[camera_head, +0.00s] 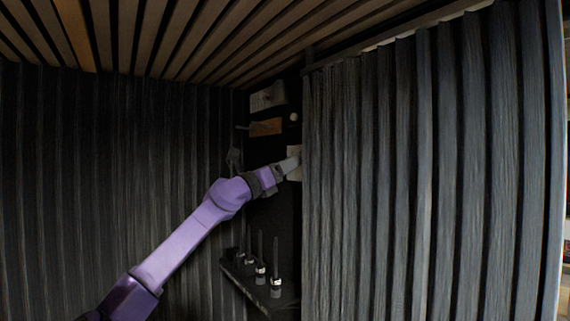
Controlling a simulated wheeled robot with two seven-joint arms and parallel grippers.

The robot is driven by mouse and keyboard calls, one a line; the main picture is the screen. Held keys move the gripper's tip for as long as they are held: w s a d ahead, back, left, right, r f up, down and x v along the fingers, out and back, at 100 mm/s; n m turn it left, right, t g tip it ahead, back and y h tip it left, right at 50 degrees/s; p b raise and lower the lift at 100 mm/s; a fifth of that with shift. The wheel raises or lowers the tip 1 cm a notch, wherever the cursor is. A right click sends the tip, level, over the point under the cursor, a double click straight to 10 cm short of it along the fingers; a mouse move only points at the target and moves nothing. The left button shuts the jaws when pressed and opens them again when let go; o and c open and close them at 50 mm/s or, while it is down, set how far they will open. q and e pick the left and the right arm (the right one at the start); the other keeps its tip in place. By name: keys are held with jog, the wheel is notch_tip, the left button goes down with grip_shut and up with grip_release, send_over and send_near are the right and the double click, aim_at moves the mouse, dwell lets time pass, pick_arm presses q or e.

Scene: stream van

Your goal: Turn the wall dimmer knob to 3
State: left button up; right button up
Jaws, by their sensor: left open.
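My left arm comes in from the lower left, and its gripper (290,163) is at a pale wall plate (295,174) on the dark back wall, beside the edge of the grey curtain. The plate is partly covered by the gripper and may be the dimmer's. I cannot make out a knob, its marks or its setting. The left gripper is open; whether its fingers touch anything is too small to tell. My right gripper is not in view.
A dark shelf (240,273) with several upright thin items is below the gripper. A grey curtain (420,180) fills the right side. A wooden block (266,127) and a pale box (267,97) are on the wall above. The slatted ceiling (190,40) is overhead.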

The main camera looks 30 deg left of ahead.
pick_arm(q)
jog(key=c, duration=1)
jog(key=shift+c, duration=0.2)
jog(key=shift+s+d+r+n+g+y+b, duration=0.1)
jog(key=shift+n+g+y+b, duration=0.25)
jog(key=shift+n+y+b, duration=1.5)
jog(key=shift+w+d+r+n+g+y+b, duration=0.2)
jog(key=shift+n+b, duration=0.5)
jog(key=shift+n, duration=2.4)
jog(key=shift+s+f+n+g+y+b, duration=0.15)
jog(key=shift+n+g+y+b, duration=0.3)
jog(key=shift+n+y+b, duration=1.4)
jog(key=shift+r+n+h+p, duration=0.1)
jog(key=shift+n+h+p, duration=0.45)
jog(key=shift+n+h, duration=0.25)
